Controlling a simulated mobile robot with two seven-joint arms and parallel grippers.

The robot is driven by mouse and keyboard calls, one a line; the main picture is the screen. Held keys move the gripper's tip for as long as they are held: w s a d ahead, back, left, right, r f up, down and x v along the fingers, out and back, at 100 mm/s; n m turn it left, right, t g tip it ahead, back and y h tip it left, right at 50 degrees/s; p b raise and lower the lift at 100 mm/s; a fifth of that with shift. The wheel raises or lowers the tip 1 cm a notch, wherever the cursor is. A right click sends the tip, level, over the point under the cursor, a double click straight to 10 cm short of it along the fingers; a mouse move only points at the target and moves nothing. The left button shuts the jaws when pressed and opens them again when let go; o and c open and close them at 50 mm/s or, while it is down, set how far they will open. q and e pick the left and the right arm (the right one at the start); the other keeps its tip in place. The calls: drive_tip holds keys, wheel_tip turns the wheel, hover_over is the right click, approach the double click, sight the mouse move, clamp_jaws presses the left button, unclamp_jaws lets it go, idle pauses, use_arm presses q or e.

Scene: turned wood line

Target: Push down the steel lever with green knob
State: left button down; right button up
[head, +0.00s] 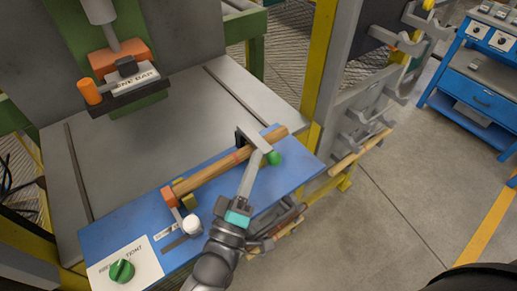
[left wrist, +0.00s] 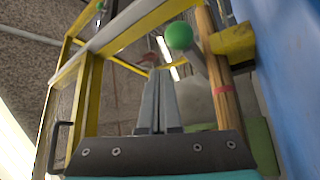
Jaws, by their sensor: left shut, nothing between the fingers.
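The steel lever (head: 258,142) crosses the far right part of a blue fixture plate (head: 296,172) and ends in a green knob (head: 274,158). The knob also shows in the left wrist view (left wrist: 179,36), with the steel lever (left wrist: 202,68) running down from it. A turned wooden piece (head: 213,174) lies along the plate, close to the lever. My left gripper (head: 257,153) is shut and empty, its fingertips close beside the knob and lever in the head view. In the left wrist view the fingers lie together, below and left of the knob; contact cannot be told.
A white knob (head: 192,224) and a green dial (head: 122,270) are at the plate's near left. A press head with an orange handle (head: 89,91) hangs behind. A yellow post (head: 318,62) and hook rack (head: 365,117) stand right. A blue workbench (head: 478,88) is farther off.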

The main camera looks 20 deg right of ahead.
use_arm(q)
drive_tip(key=v, duration=1.2)
drive_tip(key=shift+b, duration=0.35)
drive_tip(key=shift+s+a, duration=0.1)
drive_tip(key=shift+s, duration=0.1)
